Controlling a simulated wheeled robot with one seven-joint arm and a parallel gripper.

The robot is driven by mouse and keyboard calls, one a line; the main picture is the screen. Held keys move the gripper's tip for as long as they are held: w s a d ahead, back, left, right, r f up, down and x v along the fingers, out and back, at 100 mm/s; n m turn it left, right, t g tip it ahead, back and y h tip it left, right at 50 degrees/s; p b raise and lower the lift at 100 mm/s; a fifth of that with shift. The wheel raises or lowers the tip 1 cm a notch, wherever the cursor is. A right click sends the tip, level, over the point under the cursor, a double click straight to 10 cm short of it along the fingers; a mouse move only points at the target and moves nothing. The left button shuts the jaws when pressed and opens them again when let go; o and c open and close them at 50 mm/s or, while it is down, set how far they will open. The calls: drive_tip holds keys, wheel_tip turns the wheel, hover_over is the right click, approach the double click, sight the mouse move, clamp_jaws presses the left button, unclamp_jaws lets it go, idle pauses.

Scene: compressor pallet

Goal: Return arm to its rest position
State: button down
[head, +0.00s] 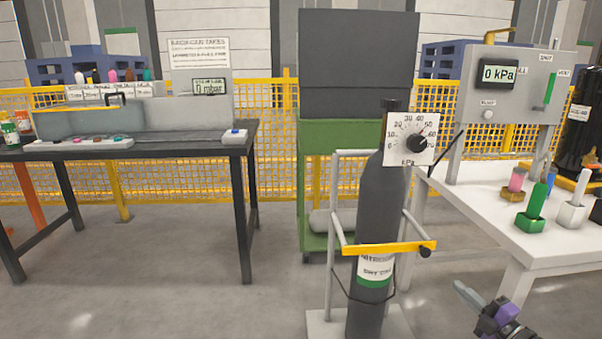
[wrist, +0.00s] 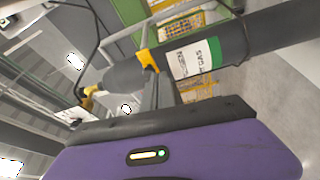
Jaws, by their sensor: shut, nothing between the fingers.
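My gripper (head: 470,296) shows at the bottom right of the head view, low in front of the white table and to the right of the gas cylinder. It is shut and nothing shows between its fingers. In the wrist view my purple gripper body (wrist: 200,150) fills the bottom, with the grey fingers (wrist: 160,85) pointing away from it. Nothing touches the gripper in the head view. The rest of the arm is out of the frame.
A dark nitrogen cylinder (head: 380,215) with a dial gauge (head: 410,138) stands on a trolley with a yellow bar (head: 388,248). The white table (head: 480,205) holds a gauge panel (head: 512,95) and small coloured fittings. A dark bench (head: 180,148) stands left.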

drive_tip(key=s+a+f+m+t+h, duration=0.1)
drive_tip(key=s+a+f+m+h, duration=0.1)
drive_tip(key=s+a+f+m, duration=0.45)
drive_tip(key=s+a+f+m+t+h, duration=0.1)
drive_tip(key=s+a+f+m, duration=0.15)
drive_tip(key=s+a, duration=0.75)
drive_tip(key=s+a+r+m+g+h, duration=0.15)
drive_tip(key=s+a+m, duration=0.25)
drive_tip(key=s, duration=0.9)
drive_tip(key=s+a+m+h, duration=0.2)
drive_tip(key=s+a+m, duration=0.25)
drive_tip(key=s, duration=0.75)
drive_tip(key=s+r+m+g, duration=0.3)
drive_tip(key=s+r+g, duration=0.1)
drive_tip(key=s+r, duration=0.8)
wheel_tip(320, 180, up, 26)
drive_tip(key=s+p, duration=0.1)
drive_tip(key=p, duration=2.6)
drive_tip(key=shift+s+a, duration=0.2)
drive_tip(key=shift+f+t, duration=0.1)
drive_tip(key=shift+t, duration=0.15)
